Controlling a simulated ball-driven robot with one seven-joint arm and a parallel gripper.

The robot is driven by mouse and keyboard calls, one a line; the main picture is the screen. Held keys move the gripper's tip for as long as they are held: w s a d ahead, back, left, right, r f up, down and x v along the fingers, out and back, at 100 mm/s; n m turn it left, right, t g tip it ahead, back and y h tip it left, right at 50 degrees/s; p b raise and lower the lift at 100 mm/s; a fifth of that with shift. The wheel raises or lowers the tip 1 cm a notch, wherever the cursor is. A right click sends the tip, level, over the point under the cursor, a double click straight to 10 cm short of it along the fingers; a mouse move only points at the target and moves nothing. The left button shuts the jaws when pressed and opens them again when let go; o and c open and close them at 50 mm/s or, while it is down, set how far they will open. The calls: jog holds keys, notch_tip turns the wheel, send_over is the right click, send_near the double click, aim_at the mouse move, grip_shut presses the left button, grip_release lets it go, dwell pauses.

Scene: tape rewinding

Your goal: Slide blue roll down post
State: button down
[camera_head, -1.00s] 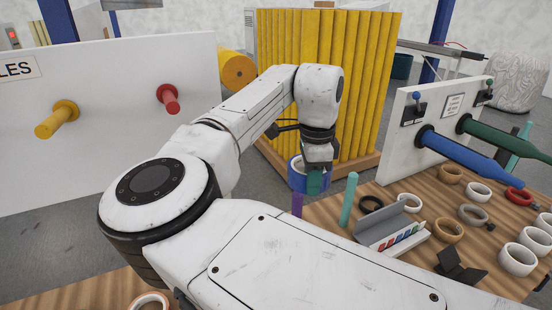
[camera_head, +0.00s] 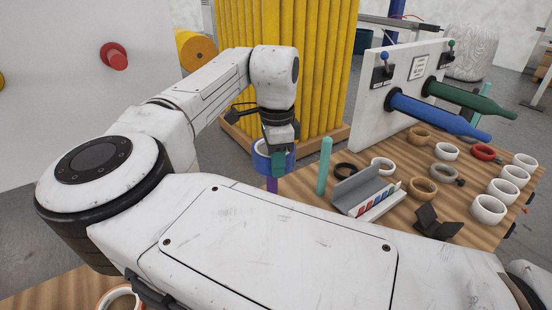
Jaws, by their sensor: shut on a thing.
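The blue roll (camera_head: 261,163) is held in my gripper (camera_head: 278,160), which is shut on it and points down. The roll is upright as a ring, with its opening facing up. A purple post (camera_head: 271,184) shows directly below the roll. Whether the post's top is inside the roll's hole is hidden by the gripper and the roll. The post's lower end is hidden behind my arm.
A teal post (camera_head: 324,166) stands just right of the roll. A white panel with blue (camera_head: 430,116) and green spindles stands behind.

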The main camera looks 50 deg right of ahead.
notch_tip(320, 180, down, 9)
jog(key=b, duration=0.2)
jog(key=shift+r, duration=0.15)
dwell(0.4)
jog(key=c, duration=1)
grip_release()
notch_tip(320, 180, up, 11)
jog(key=shift+f, duration=0.15)
dwell(0.5)
